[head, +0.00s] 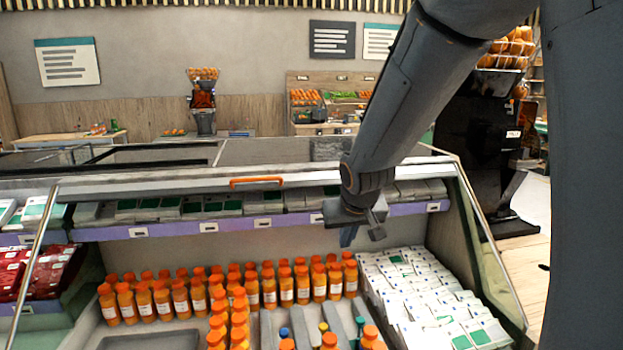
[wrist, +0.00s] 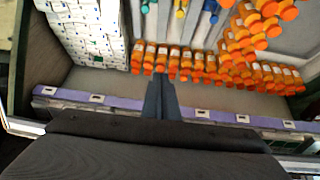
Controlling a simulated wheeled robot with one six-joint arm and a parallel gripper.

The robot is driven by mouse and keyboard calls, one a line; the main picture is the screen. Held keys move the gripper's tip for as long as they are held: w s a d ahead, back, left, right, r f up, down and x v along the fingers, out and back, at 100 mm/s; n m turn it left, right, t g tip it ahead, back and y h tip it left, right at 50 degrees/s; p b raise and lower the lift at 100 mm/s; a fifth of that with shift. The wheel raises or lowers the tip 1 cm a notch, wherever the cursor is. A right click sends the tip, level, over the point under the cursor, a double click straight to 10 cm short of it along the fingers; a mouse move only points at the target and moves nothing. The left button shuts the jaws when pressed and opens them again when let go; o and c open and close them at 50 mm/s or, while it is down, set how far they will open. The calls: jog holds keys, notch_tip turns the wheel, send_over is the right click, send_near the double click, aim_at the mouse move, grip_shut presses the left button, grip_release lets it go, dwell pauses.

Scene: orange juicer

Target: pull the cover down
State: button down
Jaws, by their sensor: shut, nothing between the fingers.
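The cover (head: 180,186) of the refrigerated display case is a long glass panel with a metal front rim. It stands raised at the top of the case, above the purple-edged shelf. An orange handle (head: 257,180) is fixed on its front rim. My gripper (head: 362,238) hangs at the front of the case, to the right of the handle and lower than it, apart from it. In the wrist view my gripper (wrist: 160,82) has its two dark fingers together with nothing between them. The handle does not show in the wrist view.
Rows of orange juice bottles (head: 270,285) stand in the open case below my gripper. White packs (head: 425,300) fill its right side and red packs (head: 20,270) its left. A purple-edged shelf (head: 180,228) runs behind. A dark machine (head: 480,150) stands at right.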

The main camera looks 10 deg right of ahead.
jog(key=w+a+r+t+b, duration=0.1)
jog(key=w+r+t, duration=0.2)
jog(key=w+r, duration=0.5)
jog(key=w+r+t+b, duration=0.15)
jog(key=w+r, duration=0.25)
jog(key=w, duration=0.7)
jog(key=shift+t+y, duration=0.3)
jog(key=shift+t, duration=0.15)
jog(key=x, duration=0.9)
jog(key=shift+w+a+r, duration=0.1)
jog(key=shift+w+r, duration=0.05)
jog(key=shift+w, duration=0.4)
jog(key=shift+b, duration=0.3)
